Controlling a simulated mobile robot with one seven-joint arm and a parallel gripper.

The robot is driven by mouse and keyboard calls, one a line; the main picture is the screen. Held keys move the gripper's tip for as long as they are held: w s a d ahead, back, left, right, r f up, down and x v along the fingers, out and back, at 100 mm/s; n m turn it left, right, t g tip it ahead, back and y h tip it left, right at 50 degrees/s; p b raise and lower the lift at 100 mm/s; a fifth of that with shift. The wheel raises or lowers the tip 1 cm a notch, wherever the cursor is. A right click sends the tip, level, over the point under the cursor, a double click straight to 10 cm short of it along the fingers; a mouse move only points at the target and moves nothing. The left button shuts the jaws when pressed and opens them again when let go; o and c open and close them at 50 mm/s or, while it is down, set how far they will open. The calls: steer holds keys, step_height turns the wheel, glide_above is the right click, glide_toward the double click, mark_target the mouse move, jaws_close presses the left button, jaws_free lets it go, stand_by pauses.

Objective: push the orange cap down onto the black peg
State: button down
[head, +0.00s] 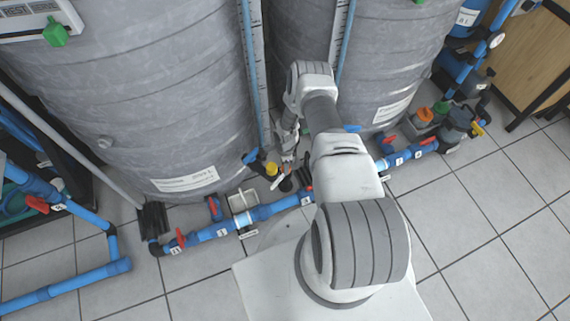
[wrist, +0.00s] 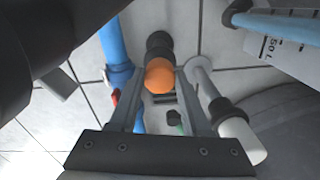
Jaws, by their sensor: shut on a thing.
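The orange cap (wrist: 160,77) is round and sits between the two finger ends of my gripper (wrist: 161,80) in the wrist view. The fingers are shut on it. The black peg (wrist: 159,46) shows just beyond the cap and lines up closely with it; the cap hides part of it. I cannot tell whether the cap touches the peg or how far it is over it. In the head view my gripper (head: 288,158) is low between the two grey tanks, above the blue pipe, and the cap is too small to make out surely.
Two large grey tanks (head: 150,90) stand close on either side of my arm. A blue pipe (head: 270,210) with red-handled valves runs along the floor in front. In the wrist view a white pipe (wrist: 235,125) is close on the right. Tiled floor (head: 500,220) is free at the right.

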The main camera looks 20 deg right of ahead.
steer(key=shift+f, duration=0.65)
steer(key=shift+f, duration=0.4)
stand_by(2.1)
steer(key=shift+c, duration=1.4)
jaws_free()
step_height(320, 180, up, 18)
steer(key=p, duration=0.6)
steer(key=shift+f, duration=0.25)
